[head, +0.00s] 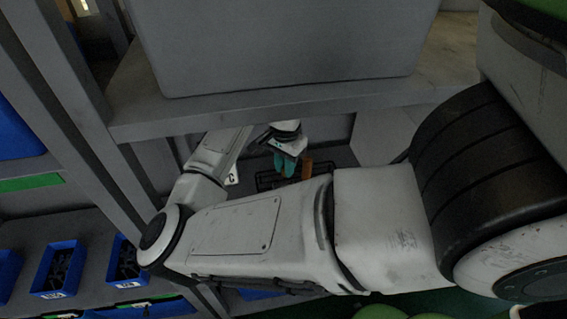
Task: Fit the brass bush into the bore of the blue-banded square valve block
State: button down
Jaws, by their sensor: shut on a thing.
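My gripper (285,164), with teal fingers, is small in the head view, inside a shelf bay beyond my arm. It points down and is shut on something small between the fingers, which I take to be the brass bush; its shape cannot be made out. An upright orange-brown thing (307,167) shows just right of the fingers; I cannot tell what it is or whether they touch. The blue-banded square valve block cannot be picked out; my forearm hides the lower part of the bay.
A dark wire-like rack (267,180) lies by the gripper. A grey shelf board (270,112) with a large grey bin (280,45) overhangs the bay. A grey shelf post (95,150) stands left. Blue bins (58,268) sit at lower left.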

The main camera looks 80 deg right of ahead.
jog(key=shift+a+f+b, duration=0.15)
jog(key=shift+f+b, duration=1.5)
jog(key=shift+f, duration=0.95)
jog(key=shift+f, duration=0.6)
dwell(0.6)
jog(key=c, duration=0.9)
grip_release()
jog(key=shift+r+b, duration=0.45)
jog(key=shift+r, duration=3.3)
